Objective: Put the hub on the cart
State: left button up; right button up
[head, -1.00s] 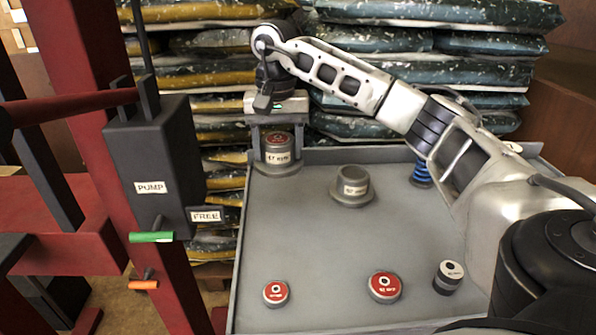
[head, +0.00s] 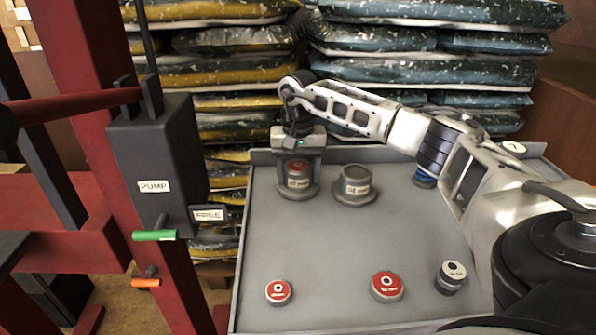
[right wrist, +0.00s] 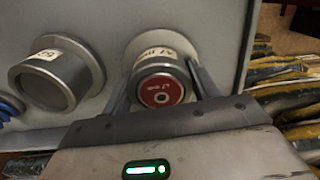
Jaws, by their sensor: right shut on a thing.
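The hub (head: 298,182) is a grey flanged cylinder with a red top and a label reading about 47 mm. It is upright at the back left of the grey cart top (head: 330,255). My right gripper (head: 298,165) is shut on it from above. In the right wrist view the hub (right wrist: 161,88) is between the two fingers, its flange close to the cart surface. Whether the flange touches the surface is hard to tell. My left gripper is not in view.
A second flanged cylinder (head: 356,186) stands close to the right. Two red-topped discs (head: 278,292) (head: 387,286) and a white-topped cylinder (head: 452,277) are at the front. A blue part (head: 425,178) is partly behind my arm. The red lift with its pump box (head: 157,165) stands left. The cart's middle is clear.

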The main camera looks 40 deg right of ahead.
jog(key=shift+r, duration=0.15)
jog(key=o, duration=1.6)
jog(key=shift+f, duration=0.2)
jog(key=shift+r, duration=0.1)
notch_tip(320, 180, up, 12)
jog(key=shift+r, duration=0.1)
